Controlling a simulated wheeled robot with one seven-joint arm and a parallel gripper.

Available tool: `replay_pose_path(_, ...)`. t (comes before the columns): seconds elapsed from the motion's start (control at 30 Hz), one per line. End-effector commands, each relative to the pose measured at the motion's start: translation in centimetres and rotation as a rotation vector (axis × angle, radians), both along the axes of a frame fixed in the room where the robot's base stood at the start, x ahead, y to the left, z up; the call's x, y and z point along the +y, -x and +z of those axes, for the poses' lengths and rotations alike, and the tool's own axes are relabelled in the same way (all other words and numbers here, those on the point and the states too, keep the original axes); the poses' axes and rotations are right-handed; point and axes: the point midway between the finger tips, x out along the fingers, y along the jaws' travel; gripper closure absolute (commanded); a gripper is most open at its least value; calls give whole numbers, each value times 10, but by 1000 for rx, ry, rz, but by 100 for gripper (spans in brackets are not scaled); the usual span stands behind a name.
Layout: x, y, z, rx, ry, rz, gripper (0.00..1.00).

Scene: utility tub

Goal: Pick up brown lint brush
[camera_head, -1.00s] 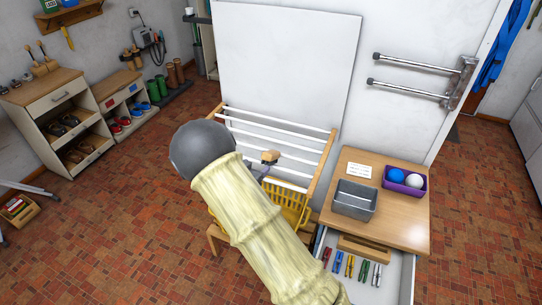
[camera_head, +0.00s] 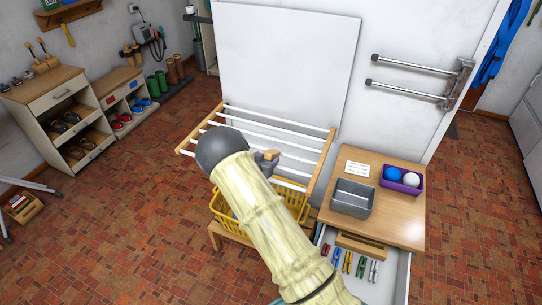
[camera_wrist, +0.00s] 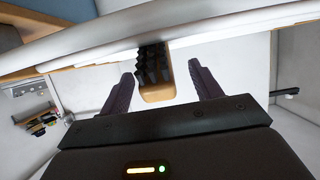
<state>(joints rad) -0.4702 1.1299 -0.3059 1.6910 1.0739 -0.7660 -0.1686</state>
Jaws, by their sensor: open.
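The brown lint brush (camera_wrist: 158,92), with a tan wooden body and black bristles, shows in the wrist view just beyond and between the spread fingers of my gripper (camera_wrist: 160,84). The fingers are open, and a gap shows on each side of the brush. In the head view, a tan block that looks like the brush (camera_head: 271,155) is by the white bars of the drying rack (camera_head: 322,160). My arm hides most of the gripper there, and I cannot tell what supports the brush.
A yellow basket (camera_head: 222,207) sits below the rack, partly behind my arm. To the right, a wooden table (camera_head: 396,222) holds a grey bin (camera_head: 352,198) and a purple tray (camera_head: 402,187) with balls. An open drawer (camera_head: 386,285) with several coloured tools is below.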

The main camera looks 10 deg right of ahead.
Motion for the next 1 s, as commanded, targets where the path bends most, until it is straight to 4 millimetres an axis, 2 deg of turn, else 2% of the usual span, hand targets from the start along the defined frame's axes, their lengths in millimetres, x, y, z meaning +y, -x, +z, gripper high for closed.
replay_pose_path(0.13,-17,-13,-2,1,0,-3,36)
replay_pose_path(0.3,-24,-27,-11,1,0,-1,36)
replay_pose_path(0.87,-25,-28,-13,1,0,-1,36)
replay_pose_path(1.0,-25,-28,-13,1,0,-1,60)
